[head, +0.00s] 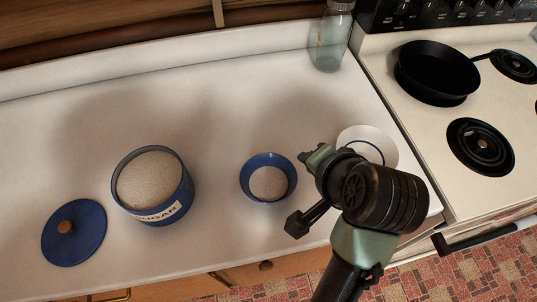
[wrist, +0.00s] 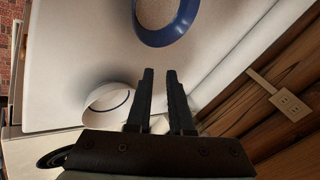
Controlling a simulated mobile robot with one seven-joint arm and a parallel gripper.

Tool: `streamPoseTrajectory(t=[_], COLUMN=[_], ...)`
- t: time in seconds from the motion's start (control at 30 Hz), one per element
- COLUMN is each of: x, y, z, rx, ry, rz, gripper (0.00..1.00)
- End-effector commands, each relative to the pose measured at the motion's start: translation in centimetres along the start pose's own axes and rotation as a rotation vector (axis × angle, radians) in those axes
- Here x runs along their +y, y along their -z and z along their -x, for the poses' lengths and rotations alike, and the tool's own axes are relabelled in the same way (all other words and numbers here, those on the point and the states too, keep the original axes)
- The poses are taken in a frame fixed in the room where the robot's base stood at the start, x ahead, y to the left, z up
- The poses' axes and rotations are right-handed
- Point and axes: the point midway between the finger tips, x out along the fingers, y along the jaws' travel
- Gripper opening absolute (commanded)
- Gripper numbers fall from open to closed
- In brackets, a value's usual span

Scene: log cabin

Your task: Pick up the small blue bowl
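The small blue bowl (head: 247,178) stands upright on the white counter and holds pale, grainy stuff. In the head view my gripper (head: 300,190) is just to the right of the bowl. In the wrist view the bowl's blue rim (wrist: 166,39) is at the top, beyond the fingertips, and its far part is cut off by the frame. My gripper (wrist: 160,71) shows two dark fingers with a clear gap between them. Nothing is between the fingers, and they look apart from the bowl.
A blue sugar canister (head: 180,196) stands left of the bowl, with its blue lid (head: 86,238) beside it. A white dish with a blue ring (head: 385,144) lies partly behind my arm. A glass jar (head: 329,45) stands at the back. A stove with a black pan (head: 436,72) is right.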

Motion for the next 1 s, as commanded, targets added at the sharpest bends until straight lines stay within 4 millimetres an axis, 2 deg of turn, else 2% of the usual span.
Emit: streamPoseTrajectory(t=[0.03, 0.1, 0.23, 0.37, 0.47, 0.83, 1.0], x=[-0.2, 0.5, 1.4, 2.0, 2.4, 3.0, 3.1], y=[-0.3, -1.4, -2.9, -3.7, -4.2, -5.7, -5.9], z=[1.9, 2.8, 3.9, 4.2, 3.4, -2.0, -3.1], rx=[-0.055, -0.121, -0.207, -0.247, -0.257, -0.258, -0.256], ry=[-0.032, -0.069, -0.119, -0.143, -0.148, -0.149, -0.148], rz=[-0.039, -0.083, -0.141, -0.169, -0.174, -0.173, -0.172], gripper=[0.20, 0.20, 0.20, 0.20, 0.20, 0.20, 0.20])
